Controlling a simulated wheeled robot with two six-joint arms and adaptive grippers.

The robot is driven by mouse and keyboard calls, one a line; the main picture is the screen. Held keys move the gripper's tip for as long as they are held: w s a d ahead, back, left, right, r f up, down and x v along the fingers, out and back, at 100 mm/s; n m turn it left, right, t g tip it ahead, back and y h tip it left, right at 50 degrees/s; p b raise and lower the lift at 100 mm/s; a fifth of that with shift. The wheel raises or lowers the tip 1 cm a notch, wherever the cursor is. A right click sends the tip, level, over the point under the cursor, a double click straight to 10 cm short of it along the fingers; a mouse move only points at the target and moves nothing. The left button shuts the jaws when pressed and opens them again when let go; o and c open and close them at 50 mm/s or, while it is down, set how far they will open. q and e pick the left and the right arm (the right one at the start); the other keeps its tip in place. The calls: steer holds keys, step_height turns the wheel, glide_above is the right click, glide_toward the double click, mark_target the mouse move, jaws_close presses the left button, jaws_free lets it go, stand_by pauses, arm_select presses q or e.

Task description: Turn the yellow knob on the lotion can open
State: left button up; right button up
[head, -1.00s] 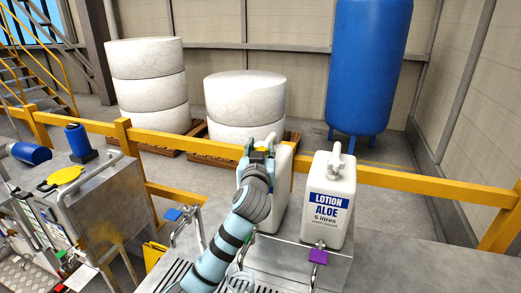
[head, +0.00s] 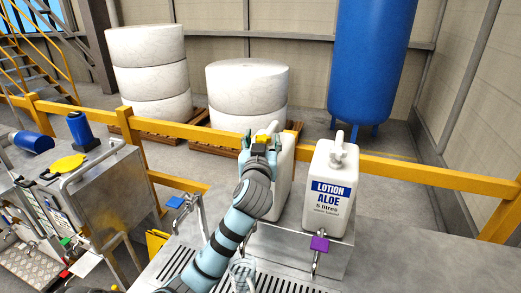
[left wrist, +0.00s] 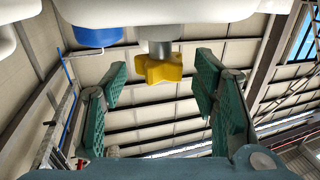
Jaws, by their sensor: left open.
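My left gripper (head: 262,142) is open in the head view, in front of the upper part of a white can (head: 283,180) that my arm largely hides. In the left wrist view, a yellow star-shaped knob (left wrist: 163,68) on a short grey stem sits between the two spread green fingers, apart from both. A white can body (left wrist: 150,10) shows beside the stem. The label of this can is hidden in the head view. Another white can (head: 332,190), labelled LOTION ALOE, stands upright to the right with a purple knob (head: 320,243) at its front. My right gripper is out of view.
A yellow rail (head: 420,172) runs behind the cans. The steel bench (head: 385,250) is clear at the right. A blue-handled tap (head: 175,202) stands left of my arm, beside a metal box (head: 105,190). White rolls and a blue tank (head: 370,60) stand behind the rail.

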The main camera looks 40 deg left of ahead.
arm_select(q)
steer(key=v, duration=1)
